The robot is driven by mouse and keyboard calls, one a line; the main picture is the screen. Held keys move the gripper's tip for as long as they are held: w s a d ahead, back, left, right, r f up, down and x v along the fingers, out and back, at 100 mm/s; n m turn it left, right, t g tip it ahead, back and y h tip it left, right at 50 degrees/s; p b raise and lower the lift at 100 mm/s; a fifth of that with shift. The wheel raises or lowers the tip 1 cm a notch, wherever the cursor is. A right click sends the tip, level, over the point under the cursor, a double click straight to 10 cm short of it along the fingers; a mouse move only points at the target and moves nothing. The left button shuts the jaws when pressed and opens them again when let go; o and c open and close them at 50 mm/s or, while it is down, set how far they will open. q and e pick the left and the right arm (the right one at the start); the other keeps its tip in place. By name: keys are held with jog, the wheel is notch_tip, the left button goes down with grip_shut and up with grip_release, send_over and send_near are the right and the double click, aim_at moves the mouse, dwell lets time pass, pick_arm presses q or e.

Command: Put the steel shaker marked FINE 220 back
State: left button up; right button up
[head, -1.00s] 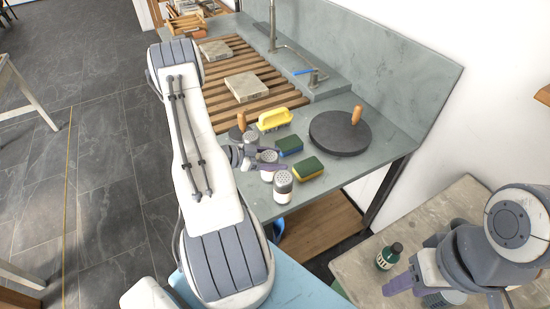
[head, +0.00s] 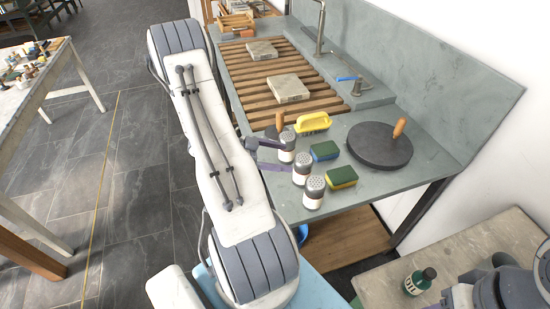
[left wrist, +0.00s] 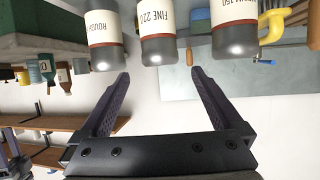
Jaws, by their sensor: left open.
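Three steel shakers with white labels stand upright in a row at the counter's front left edge. In the left wrist view, which is upside down, the middle one is FINE 220 (left wrist: 160,32), between ROUGH (left wrist: 104,35) and one ending in 150 (left wrist: 233,38). In the head view FINE 220 is the middle shaker (head: 302,169). My left gripper (head: 270,155) is beside the row on its left, partly behind my arm. The wrist view shows its jaws (left wrist: 158,80) open, empty and apart from the shakers. My right gripper (head: 460,295) is cut off at the lower right.
Two green-yellow sponges (head: 341,177), a yellow-handled brush (head: 314,123) and a dark round disc with a wooden knob (head: 380,145) stand close to the shakers. A slatted wooden rack (head: 262,88) lies farther back. A green bottle (head: 419,282) stands on the right table.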

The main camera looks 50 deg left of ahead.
pick_arm(q)
jog(key=shift+v, duration=0.9)
jog(key=w+d+r+g+y, duration=0.2)
jog(key=w+y, duration=0.1)
jog(key=w, duration=0.8)
jog(key=w+d+r+y, duration=0.4)
jog(key=w+d+r, duration=0.1)
jog(key=w+d, duration=0.35)
jog(key=s+d+r+g, duration=0.1)
jog(key=s+d+r, duration=0.15)
jog(key=d, duration=0.45)
jog(key=s+d+r+g, duration=0.2)
jog(key=s+d, duration=0.1)
jog(key=d, duration=0.3)
jog(key=s+d+g, duration=0.2)
jog(key=s+d, duration=0.3)
jog(key=s, duration=0.3)
jog(key=s+d+r+g, duration=0.1)
jog(key=s+d+g, duration=0.1)
jog(key=s+d, duration=0.3)
jog(key=s+d+m+g+h, duration=0.1)
jog(key=s+d, duration=0.5)
jog(key=s, duration=0.7)
jog(key=shift+r+g, duration=0.2)
jog(key=shift+g, duration=0.5)
